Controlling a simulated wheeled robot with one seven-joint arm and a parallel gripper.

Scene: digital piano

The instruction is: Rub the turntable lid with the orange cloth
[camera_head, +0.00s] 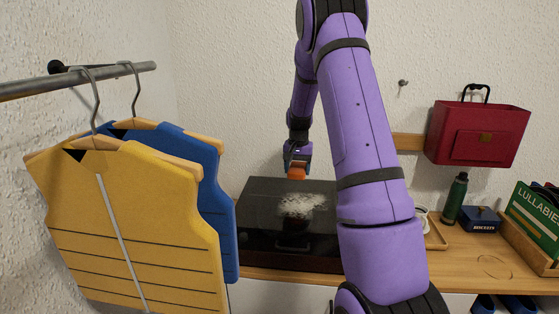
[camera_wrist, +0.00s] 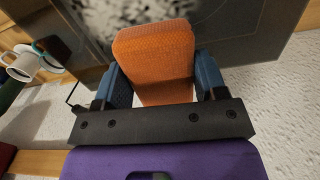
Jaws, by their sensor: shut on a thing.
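The turntable lid (camera_head: 262,205) is the dark, glossy top of a box on the wooden shelf. A pale, speckled smudge (camera_head: 300,204) lies on it. My gripper (camera_head: 297,167) is above the back part of the lid, pointing down. It is shut on the orange cloth (camera_head: 297,174), a thick folded pad. In the wrist view the orange cloth (camera_wrist: 155,60) sits between my two blue fingers, with the pale smudge (camera_wrist: 108,18) just beyond its tip. I cannot tell whether the cloth touches the lid. My arm hides the lid's right part in the head view.
Yellow (camera_head: 135,225) and blue (camera_head: 207,180) vests hang from a rail (camera_head: 80,80) at the left, close to the lid. A green bottle (camera_head: 455,198), a blue tin (camera_head: 480,219) and a book crate (camera_head: 530,236) stand at the right. A red bag (camera_head: 476,134) hangs above them.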

